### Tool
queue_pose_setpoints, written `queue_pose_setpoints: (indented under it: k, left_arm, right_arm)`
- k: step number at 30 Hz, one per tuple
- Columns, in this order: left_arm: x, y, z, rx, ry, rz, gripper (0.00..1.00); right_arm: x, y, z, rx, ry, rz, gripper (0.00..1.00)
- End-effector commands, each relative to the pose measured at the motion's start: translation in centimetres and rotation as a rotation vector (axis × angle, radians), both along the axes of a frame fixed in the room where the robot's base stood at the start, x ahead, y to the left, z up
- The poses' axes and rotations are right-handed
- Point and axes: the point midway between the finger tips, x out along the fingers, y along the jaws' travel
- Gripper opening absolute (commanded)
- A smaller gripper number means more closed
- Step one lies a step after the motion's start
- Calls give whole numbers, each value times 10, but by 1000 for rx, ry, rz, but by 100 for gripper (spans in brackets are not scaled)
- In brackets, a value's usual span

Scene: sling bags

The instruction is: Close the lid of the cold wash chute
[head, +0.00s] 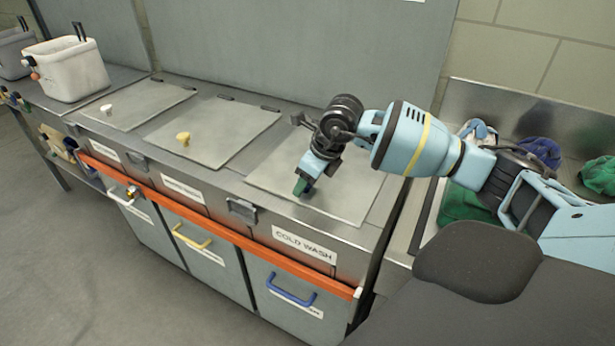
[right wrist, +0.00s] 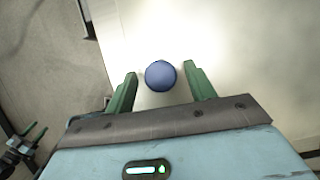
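The cold wash lid (head: 345,200) is a pale grey panel at the right end of the counter, above the COLD WASH label (head: 304,244). It looks flat on the counter top. Its blue round knob (right wrist: 161,75) shows in the right wrist view; my gripper hides it in the head view. My right gripper (head: 302,187) is over the lid's front part. Its green fingers (right wrist: 157,85) are open, one on each side of the knob, with gaps. My left gripper (right wrist: 33,133) appears small at the lower left of the right wrist view, its green fingers apart.
Two other lids lie flat to the left, one with a yellow knob (head: 183,138), one with a white knob (head: 106,109). An orange rail (head: 215,216) runs along the front. A white bin (head: 66,68) stands far left; cloths (head: 540,152) lie in a basin at right.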

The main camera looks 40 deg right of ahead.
Motion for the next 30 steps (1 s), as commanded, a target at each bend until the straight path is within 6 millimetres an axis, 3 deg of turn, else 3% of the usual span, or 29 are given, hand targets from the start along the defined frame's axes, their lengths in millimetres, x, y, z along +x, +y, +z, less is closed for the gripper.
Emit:
queue_pose_setpoints:
  k: [8, 21, 30]
  left_arm:
    - [1, 0, 1, -1, -3, 0, 53]
    - [5, 0, 1, -1, -11, 1, 53]
    - [5, 0, 1, -1, -10, 1, 53]
  right_arm:
    - [-2, -1, 8, 1, -4, 0, 55]
    - [-24, -10, 65, 0, -3, 0, 55]
    - [-28, -10, 73, 0, -1, 1, 55]
